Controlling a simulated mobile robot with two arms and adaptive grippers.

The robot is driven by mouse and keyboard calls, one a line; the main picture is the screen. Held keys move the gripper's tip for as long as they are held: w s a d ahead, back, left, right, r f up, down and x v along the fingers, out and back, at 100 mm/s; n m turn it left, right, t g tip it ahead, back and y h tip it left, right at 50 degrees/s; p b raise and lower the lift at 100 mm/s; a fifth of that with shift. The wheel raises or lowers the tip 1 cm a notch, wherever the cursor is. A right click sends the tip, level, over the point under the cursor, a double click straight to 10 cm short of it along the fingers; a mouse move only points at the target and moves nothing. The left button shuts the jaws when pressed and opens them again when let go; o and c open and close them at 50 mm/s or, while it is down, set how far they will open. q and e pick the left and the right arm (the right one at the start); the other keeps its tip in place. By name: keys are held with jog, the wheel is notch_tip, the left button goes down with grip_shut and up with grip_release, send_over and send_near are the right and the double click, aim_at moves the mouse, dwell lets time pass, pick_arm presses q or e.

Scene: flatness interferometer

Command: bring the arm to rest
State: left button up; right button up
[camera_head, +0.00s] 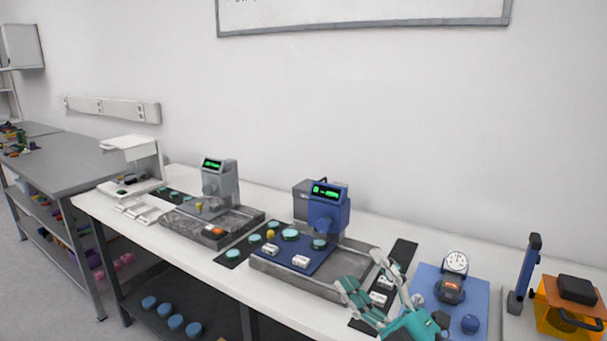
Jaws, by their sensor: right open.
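My right gripper (366,290) is teal and grey and comes in from the bottom right. Its fingers are spread open, with nothing seen between them. It is over the front part of the white bench (225,269), above or beside a dark strip (403,254) that holds small white labelled blocks (379,298). I cannot tell its height above the strip. The blue-headed instrument (328,208) stands to its left on a grey tray (335,284). My left gripper is not in view.
A blue plate with a dial gauge (456,263) lies right of my gripper, with an orange box (572,306) beyond it. A grey instrument (219,185) and a white device (132,165) stand farther left. Blue round parts (176,321) sit on the lower shelf.

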jog(key=s+d+f+m+g+h, duration=0.25)
jog(key=d+f+m+h, duration=0.35)
jog(key=f+m+h, duration=0.3)
jog(key=s+d+f+m+g+h, duration=0.25)
jog(key=d+f+m+h, duration=0.5)
jog(key=f, duration=0.45)
jog(key=s+a+f+m+g+y, duration=0.1)
jog(key=s+f+g, duration=0.5)
jog(key=s, duration=0.4)
jog(key=s+a+f+m+g+y, duration=0.15)
jog(key=s+f+g, duration=0.25)
jog(key=s+f, duration=0.45)
jog(key=s+f+g, duration=0.2)
jog(key=s+f, duration=0.1)
jog(key=f, duration=2.2)
jog(key=s+d+f+g, duration=0.1)
jog(key=s+d+f, duration=0.1)
jog(key=s+f, duration=1.4)
jog(key=shift+s+d+f+n, duration=0.2)
jog(key=shift+s+d+n, duration=0.05)
jog(key=shift+s+n, duration=0.2)
